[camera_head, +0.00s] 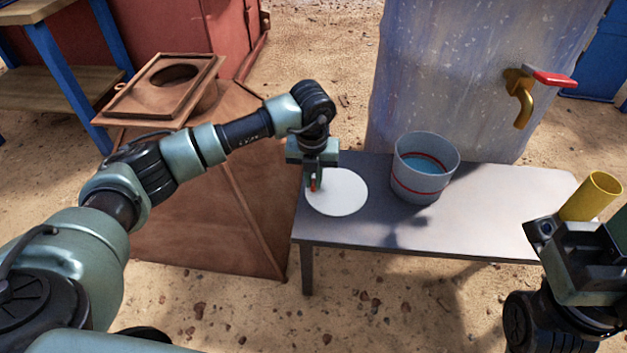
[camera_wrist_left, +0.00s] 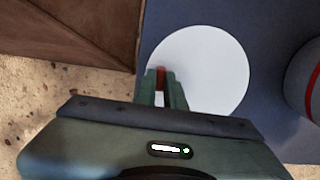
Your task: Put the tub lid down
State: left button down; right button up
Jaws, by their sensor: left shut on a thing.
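The tub lid (camera_head: 338,194) is a flat white disc with a small red knob. It lies flat at the left end of the grey bench (camera_head: 470,228), on or just above the top; I cannot tell which. My left gripper (camera_head: 314,184) points down at the lid's left part, shut on the red knob. The left wrist view shows the lid (camera_wrist_left: 212,65) with the fingers (camera_wrist_left: 161,84) around the knob. The open tub (camera_head: 420,182), grey with a red band and bluish inside, stands to the lid's right. My right gripper (camera_head: 580,232) is at lower right; its jaws are unclear.
A tank (camera_head: 450,75) with a red-handled brass tap (camera_head: 521,90) stands behind the bench. A yellow cylinder (camera_head: 592,196) shows beside my right gripper. A rusty hopper box (camera_head: 205,200) stands left of the bench. The bench's right half is mostly clear.

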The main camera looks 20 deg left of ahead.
pick_arm(q)
jog(key=shift+r, duration=0.1)
jog(key=c, duration=1.5)
grip_release()
